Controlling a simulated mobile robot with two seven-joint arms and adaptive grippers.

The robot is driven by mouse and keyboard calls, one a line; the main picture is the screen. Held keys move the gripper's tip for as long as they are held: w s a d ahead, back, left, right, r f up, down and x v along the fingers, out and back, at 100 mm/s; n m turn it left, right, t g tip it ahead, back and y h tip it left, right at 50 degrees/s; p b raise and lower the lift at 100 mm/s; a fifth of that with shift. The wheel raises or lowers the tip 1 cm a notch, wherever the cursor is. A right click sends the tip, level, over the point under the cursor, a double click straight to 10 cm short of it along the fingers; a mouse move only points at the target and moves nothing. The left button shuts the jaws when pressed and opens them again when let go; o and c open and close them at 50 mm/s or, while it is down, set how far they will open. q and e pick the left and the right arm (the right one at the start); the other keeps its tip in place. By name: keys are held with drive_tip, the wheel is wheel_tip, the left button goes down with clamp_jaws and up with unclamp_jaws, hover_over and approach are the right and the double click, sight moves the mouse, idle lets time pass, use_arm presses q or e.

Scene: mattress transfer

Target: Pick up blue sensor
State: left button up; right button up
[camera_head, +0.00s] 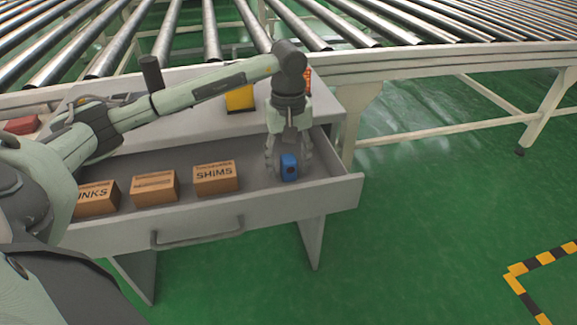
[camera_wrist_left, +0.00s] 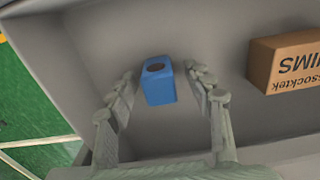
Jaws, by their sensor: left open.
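The blue sensor (camera_head: 289,168) is a small blue block with a dark round spot, standing in the open drawer (camera_head: 335,187) near its right end. It also shows in the left wrist view (camera_wrist_left: 159,82), between the fingertips. My left gripper (camera_head: 288,165) reaches down into the drawer from above. In the left wrist view my left gripper (camera_wrist_left: 164,85) is open, with one finger on each side of the sensor and a gap showing near the tips. My right gripper is not in view.
A box marked SHIMS (camera_head: 216,178) stands left of the sensor, with two more cardboard boxes further left. A yellow object (camera_head: 240,98) and a red object (camera_head: 22,125) lie on the desk top above. A roller conveyor (camera_head: 210,35) runs behind. Drawer walls surround the gripper closely.

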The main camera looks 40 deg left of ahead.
use_arm(q)
clamp_jaws()
